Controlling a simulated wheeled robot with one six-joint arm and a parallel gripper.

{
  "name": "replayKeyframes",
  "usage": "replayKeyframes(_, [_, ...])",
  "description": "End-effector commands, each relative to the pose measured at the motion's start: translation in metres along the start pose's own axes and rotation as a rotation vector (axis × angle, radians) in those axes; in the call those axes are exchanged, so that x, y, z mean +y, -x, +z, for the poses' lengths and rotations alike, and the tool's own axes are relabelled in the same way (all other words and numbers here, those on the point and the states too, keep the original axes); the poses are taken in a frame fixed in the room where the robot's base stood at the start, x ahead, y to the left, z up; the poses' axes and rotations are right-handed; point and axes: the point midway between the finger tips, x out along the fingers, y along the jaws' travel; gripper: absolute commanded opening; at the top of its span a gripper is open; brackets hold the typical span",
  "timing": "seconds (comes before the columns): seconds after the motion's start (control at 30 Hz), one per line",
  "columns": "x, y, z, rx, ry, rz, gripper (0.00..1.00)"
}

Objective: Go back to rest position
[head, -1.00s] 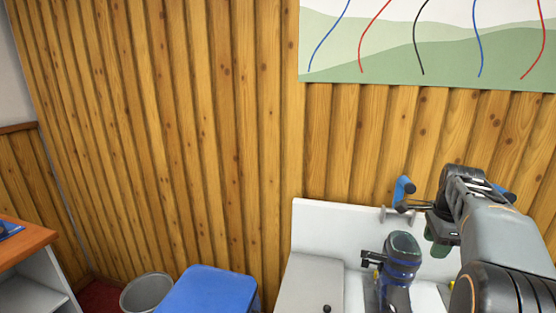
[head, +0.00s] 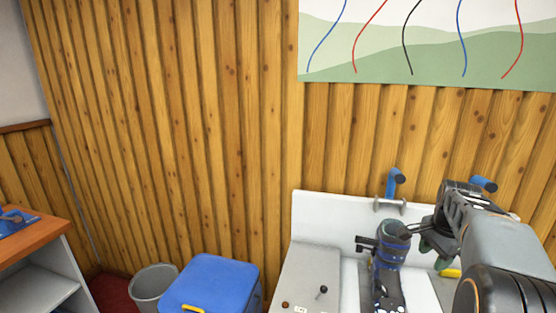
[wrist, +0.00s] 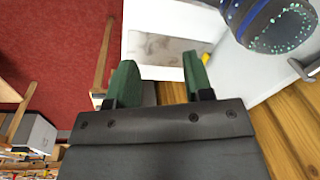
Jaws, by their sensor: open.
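My gripper (head: 432,253) is in the right of the head view, beside the dark blue-grey boot and partly overlapping its right side. In the wrist view its two green fingers (wrist: 158,82) are apart with nothing between them. The boot (head: 388,268) stands upright on the white bench (head: 330,215). Its speckled dark blue end also shows at the top right of the wrist view (wrist: 270,25), apart from the fingers.
A blue box (head: 215,275) with a yellow handle and a grey bin (head: 152,287) stand left of the bench. Small knobs sit on the bench's grey panel (head: 320,270). Blue-handled clamps (head: 393,184) stand at its back. A wood-slatted wall rises behind.

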Motion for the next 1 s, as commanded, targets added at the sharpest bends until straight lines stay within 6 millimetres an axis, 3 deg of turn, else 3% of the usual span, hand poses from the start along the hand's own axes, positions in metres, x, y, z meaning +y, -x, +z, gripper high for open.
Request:
replayKeyframes(0.17, [0.015, -0.016, 0.037, 0.002, 0.303, -0.003, 0.47])
replayKeyframes(0.27, [0.028, -0.023, 0.071, 0.01, 0.526, -0.013, 0.47])
replayKeyframes(0.5, [0.081, -0.04, 0.181, 0.058, 1.127, -0.068, 0.47])
replayKeyframes(0.6, [0.102, -0.044, 0.212, 0.077, 1.254, -0.093, 0.47])
replayKeyframes(0.8, [0.118, -0.038, 0.245, 0.109, 1.354, -0.145, 0.47])
replayKeyframes(1.0, [0.116, -0.03, 0.254, 0.127, 1.39, -0.174, 0.47])
